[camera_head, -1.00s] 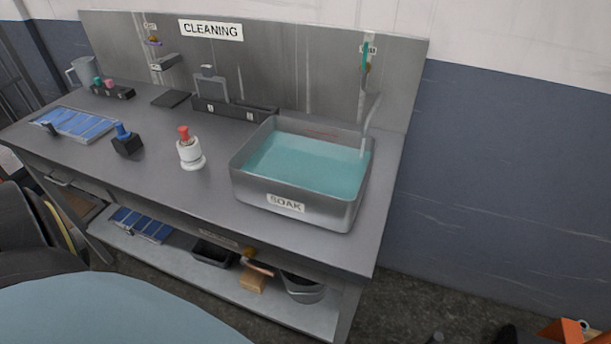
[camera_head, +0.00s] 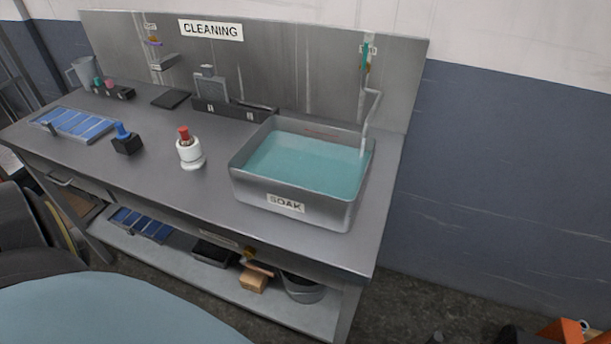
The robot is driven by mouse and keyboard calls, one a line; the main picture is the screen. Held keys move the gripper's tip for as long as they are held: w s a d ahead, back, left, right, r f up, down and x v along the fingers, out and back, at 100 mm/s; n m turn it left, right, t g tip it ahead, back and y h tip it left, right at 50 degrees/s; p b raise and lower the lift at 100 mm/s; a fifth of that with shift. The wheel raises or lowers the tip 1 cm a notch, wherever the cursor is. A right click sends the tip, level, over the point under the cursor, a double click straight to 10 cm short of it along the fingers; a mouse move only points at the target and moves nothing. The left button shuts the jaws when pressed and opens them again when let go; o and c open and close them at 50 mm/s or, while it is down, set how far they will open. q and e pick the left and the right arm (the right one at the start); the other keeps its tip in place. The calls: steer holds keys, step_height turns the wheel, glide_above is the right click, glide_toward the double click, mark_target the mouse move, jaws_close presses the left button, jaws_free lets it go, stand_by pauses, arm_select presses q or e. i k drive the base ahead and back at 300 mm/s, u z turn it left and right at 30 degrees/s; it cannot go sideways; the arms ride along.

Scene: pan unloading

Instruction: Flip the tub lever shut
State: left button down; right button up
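The soak tub (camera_head: 290,208) is a grey metal basin on the right end of the bench, filled with teal liquid (camera_head: 308,163) and labelled SOAK. A thin grey spout (camera_head: 369,110) comes down from the back panel into its back right corner. A small teal lever (camera_head: 367,55) stands upright on the panel above the spout, next to a small label. It is too small to tell its exact setting. Neither of my grippers shows in the head view.
On the metal bench (camera_head: 225,150) stand a white pot with a red top (camera_head: 190,152), a black block with a blue knob (camera_head: 126,140), a blue sectioned tray (camera_head: 75,123) and a black rack (camera_head: 235,109). A shelf below holds a bucket (camera_head: 303,288).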

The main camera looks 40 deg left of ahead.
mark_target(363, 70)
steer(key=k, duration=1.25)
steer(key=u, duration=0.8)
steer(key=i, duration=1.5)
steer(key=z, duration=0.3)
